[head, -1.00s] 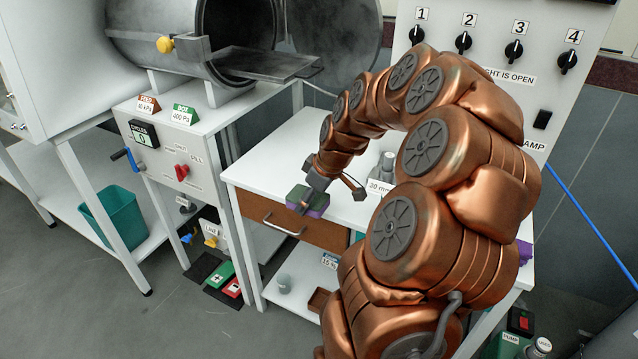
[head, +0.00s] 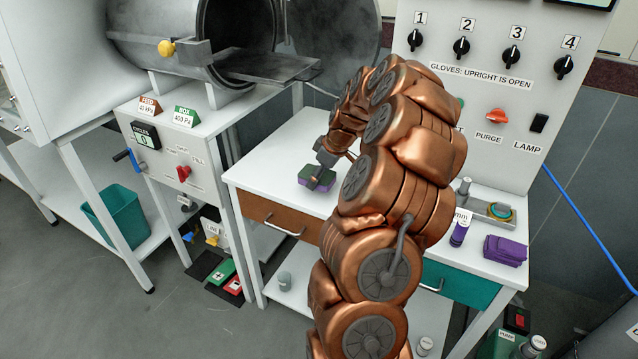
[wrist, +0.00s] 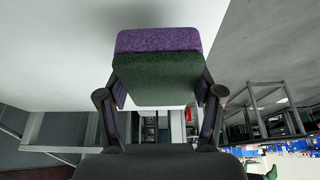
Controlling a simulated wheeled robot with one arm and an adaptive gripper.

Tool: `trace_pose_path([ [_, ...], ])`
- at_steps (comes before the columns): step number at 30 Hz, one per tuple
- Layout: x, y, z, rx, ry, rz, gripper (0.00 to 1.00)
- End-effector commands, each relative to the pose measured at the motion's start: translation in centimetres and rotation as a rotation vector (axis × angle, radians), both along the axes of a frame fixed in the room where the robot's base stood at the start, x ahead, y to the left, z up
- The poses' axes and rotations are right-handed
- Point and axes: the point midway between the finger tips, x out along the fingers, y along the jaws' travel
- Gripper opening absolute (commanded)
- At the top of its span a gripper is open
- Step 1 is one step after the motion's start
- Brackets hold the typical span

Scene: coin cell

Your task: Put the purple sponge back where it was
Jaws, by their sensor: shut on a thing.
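The purple sponge (head: 312,183) has a dark green scouring side and sits at my gripper (head: 322,180), over the left part of the white table top in the head view. In the wrist view the sponge (wrist: 158,41) fills the upper middle, its green face toward the camera and a purple edge above. My gripper (wrist: 160,100) is shut on it, one finger on each side. Whether the sponge touches the table top cannot be told.
The white table (head: 260,172) has free room around the sponge. A round metal chamber (head: 190,40) with a shelf stands behind left.

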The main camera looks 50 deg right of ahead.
Motion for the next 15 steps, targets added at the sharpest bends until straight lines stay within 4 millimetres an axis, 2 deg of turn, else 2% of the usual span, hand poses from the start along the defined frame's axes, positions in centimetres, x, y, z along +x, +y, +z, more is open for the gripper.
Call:
trace_pose_path([
  [5, 0.3, -0.5, 0.0, -0.001, 0.0, -0.001, 0.33],
  [15, 0.3, -0.5, -3.4, -0.001, 0.001, -0.001, 0.33],
])
